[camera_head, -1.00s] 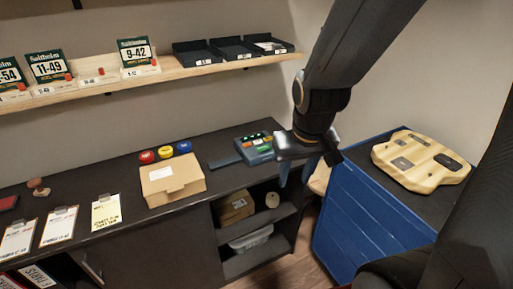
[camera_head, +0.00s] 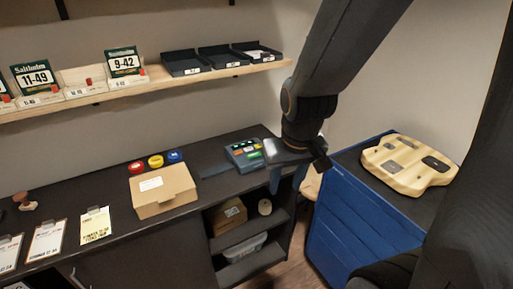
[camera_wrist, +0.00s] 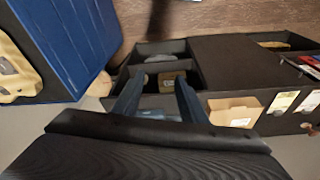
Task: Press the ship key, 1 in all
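A grey-blue keypad device (camera_head: 245,153) with several coloured keys sits on the right end of the dark counter. Its key labels are too small to read, so I cannot tell which key is the ship key. My gripper (camera_head: 287,186) is just right of the device in the head view, fingers pointing down. Part of my wrist comes close to the device's right edge in the picture. In the wrist view my gripper (camera_wrist: 158,80) has its two blue fingers apart with nothing between the tips. A bluish shape, probably the device (camera_wrist: 158,115), shows low between the fingers, partly hidden.
A cardboard box (camera_head: 163,190) and red, yellow and blue round buttons (camera_head: 155,161) stand left of the device. A blue cabinet (camera_head: 365,225) bearing a wooden guitar body (camera_head: 409,163) is at right. A shelf with black trays (camera_head: 220,57) runs above the counter.

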